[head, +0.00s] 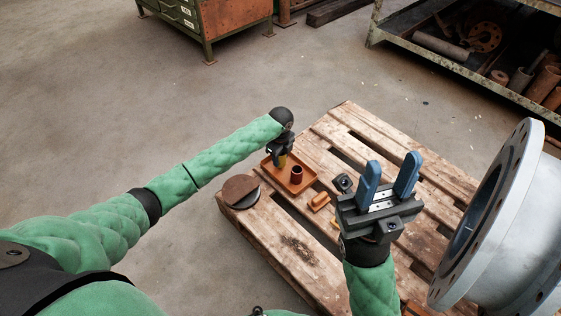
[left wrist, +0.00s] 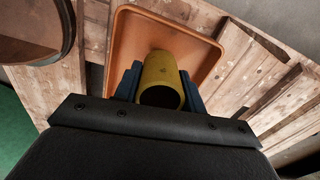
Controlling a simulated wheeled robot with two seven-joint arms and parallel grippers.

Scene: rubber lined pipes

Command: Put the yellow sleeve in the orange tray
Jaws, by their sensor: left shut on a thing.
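The yellow sleeve (left wrist: 160,72) is between the blue fingers of my left gripper (left wrist: 157,90), which is shut on it. In the head view, my left gripper (head: 280,160) is over the orange tray (head: 308,183), with the sleeve (head: 282,161) partly hidden by it. The left wrist view shows the sleeve's open end towards me and the tray (left wrist: 207,64) behind its far end. I cannot tell whether the sleeve touches the tray floor. My right gripper (head: 390,178) is open and empty, its blue fingers raised to the right of the tray.
A dark red cylinder (head: 296,174) stands in the tray's right part. The tray is on a wooden pallet (head: 297,245). A round brown-topped disc (head: 240,190) lies left of it. An orange piece (head: 320,201) and a black part (head: 343,183) lie right. A large grey flanged pipe (head: 500,220) stands far right.

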